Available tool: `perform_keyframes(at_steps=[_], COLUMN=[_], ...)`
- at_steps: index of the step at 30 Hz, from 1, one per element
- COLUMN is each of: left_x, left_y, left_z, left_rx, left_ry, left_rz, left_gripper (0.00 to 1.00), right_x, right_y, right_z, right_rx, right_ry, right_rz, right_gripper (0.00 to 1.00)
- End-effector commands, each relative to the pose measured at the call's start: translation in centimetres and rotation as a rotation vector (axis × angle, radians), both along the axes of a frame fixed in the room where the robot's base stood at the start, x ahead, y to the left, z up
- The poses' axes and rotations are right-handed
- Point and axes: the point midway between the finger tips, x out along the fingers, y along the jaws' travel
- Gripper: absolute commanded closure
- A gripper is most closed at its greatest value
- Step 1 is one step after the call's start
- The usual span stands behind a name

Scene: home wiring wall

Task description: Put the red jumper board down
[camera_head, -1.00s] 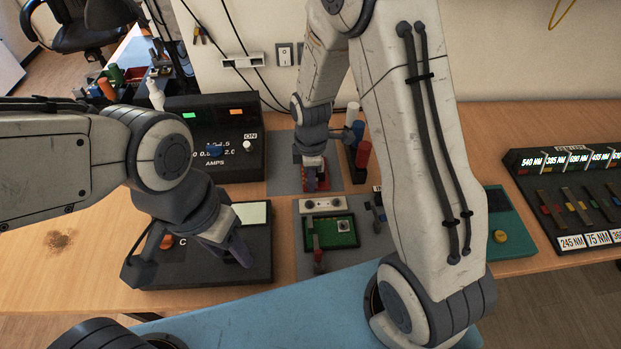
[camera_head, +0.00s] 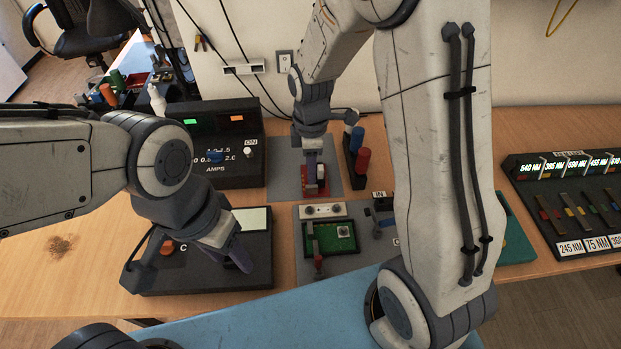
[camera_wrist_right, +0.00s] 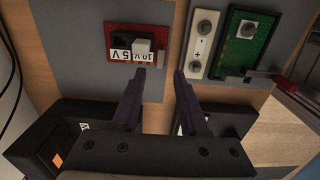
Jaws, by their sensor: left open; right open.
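The red jumper board (camera_head: 316,181) lies flat on a grey mat, with my right gripper (camera_head: 314,186) just above it in the head view. In the right wrist view the red board (camera_wrist_right: 121,56) shows whole, with a black block, a white block and labels reading 5V and 10V. My right gripper (camera_wrist_right: 169,75) is open there, its two fingers apart with nothing between them; the board lies beyond the fingertips to the left. My left gripper (camera_head: 243,262) is open over the black control box at the left, away from the board.
A green circuit board (camera_head: 331,238) with a white-grey strip (camera_head: 323,210) sits on the grey mat (camera_head: 370,254) in front. Blue and red cylinders (camera_head: 361,159) stand right of the jumper board. The black amps meter box (camera_head: 235,169) is behind left.

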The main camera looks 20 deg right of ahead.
Motion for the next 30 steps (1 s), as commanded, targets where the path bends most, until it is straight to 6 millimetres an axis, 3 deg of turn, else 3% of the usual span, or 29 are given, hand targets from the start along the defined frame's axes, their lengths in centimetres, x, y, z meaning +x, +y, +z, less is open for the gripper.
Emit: perform_keyframes(at_steps=[3,9,13,17,21,25,30], left_x=[0.0,0.0,0.0,0.0,0.0,0.0,0.0], left_y=[0.0,0.0,0.0,0.0,0.0,0.0,0.0], left_z=[0.3,0.4,0.4,0.4,0.4,0.4,0.4], left_rx=[0.000,0.000,0.000,0.000,0.000,0.000,0.000], left_ry=[0.000,0.000,0.000,0.000,0.000,0.000,0.000], left_rz=[0.000,0.000,0.000,0.000,0.000,0.000,0.000], left_gripper=[0.50,0.50,0.50,0.50,0.50,0.50,0.50], right_x=[0.0,0.0,-1.7,-6.7,-13.6,-18.5,-21.4], right_y=[0.0,0.1,1.9,5.7,8.6,9.4,9.4], right_z=[2.5,4.6,6.1,8.5,10.4,11.0,11.1], right_rx=[0.000,0.001,0.007,0.030,0.060,0.080,0.087], right_ry=[-0.003,-0.001,-0.006,-0.013,-0.002,0.017,0.033], right_rz=[0.000,-0.001,-0.055,-0.219,-0.440,-0.607,-0.720], right_gripper=[0.56,0.56,0.56,0.56,0.56,0.56,0.56])
